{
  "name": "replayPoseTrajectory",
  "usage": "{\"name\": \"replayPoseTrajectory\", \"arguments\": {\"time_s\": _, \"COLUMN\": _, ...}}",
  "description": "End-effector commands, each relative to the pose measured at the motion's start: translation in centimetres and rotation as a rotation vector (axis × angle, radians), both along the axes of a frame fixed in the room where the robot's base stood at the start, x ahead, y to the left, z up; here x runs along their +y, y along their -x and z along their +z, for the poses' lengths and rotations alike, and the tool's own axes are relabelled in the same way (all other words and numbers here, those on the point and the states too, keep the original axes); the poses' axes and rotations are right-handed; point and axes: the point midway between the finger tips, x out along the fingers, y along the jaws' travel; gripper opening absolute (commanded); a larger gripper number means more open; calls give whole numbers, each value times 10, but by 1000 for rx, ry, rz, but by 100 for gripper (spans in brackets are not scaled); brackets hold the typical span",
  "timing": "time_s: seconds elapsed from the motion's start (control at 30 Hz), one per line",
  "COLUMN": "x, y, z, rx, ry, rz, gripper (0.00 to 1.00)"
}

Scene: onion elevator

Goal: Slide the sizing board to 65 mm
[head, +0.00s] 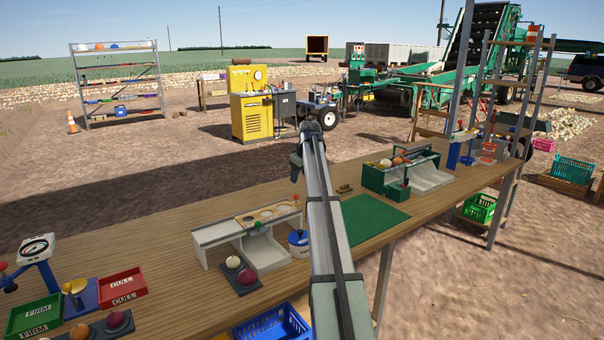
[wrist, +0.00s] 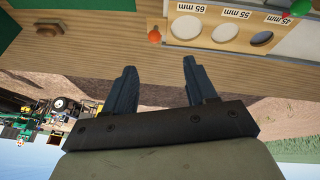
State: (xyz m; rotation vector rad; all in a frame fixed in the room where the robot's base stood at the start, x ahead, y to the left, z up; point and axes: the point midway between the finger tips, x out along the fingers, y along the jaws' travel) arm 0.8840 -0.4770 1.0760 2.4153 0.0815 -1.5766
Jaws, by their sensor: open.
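The sizing board (head: 268,214) sits on a white stand on the wooden bench in the head view. It has round holes and a green knob (head: 257,225) at its front edge. In the wrist view, the board (wrist: 208,30) appears upside down with labels 65 mm (wrist: 185,7), 55 mm (wrist: 231,14) and 45 mm (wrist: 280,18). The green knob (wrist: 300,7) is near the 45 mm label; an orange-red knob (wrist: 154,36) is at the opposite end. My gripper (wrist: 199,62) is open and empty, apart from the board, on its far side in the head view (head: 296,168).
A blue-and-white container (head: 298,243) stands beside the stand's right end. Onions on a dark tray (head: 240,274) lie in front. A green mat (head: 372,219) and a green sorting box (head: 400,170) are to the right. Bare bench (head: 170,225) lies left of the stand.

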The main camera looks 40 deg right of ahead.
Motion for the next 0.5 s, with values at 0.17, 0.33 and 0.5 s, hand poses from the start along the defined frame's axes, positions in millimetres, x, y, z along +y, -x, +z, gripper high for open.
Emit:
{"name": "replayPoseTrajectory", "arguments": {"time_s": 0.17, "x": -12, "y": -4, "z": -3, "rx": 2, "ry": 13, "rz": 7, "gripper": 56}}
{"name": "replayPoseTrajectory", "arguments": {"time_s": 0.33, "x": -13, "y": -12, "z": -21, "rx": 4, "ry": 11, "rz": 8, "gripper": 56}}
{"name": "replayPoseTrajectory", "arguments": {"time_s": 0.5, "x": -15, "y": -23, "z": -46, "rx": 5, "ry": 10, "rz": 7, "gripper": 56}}
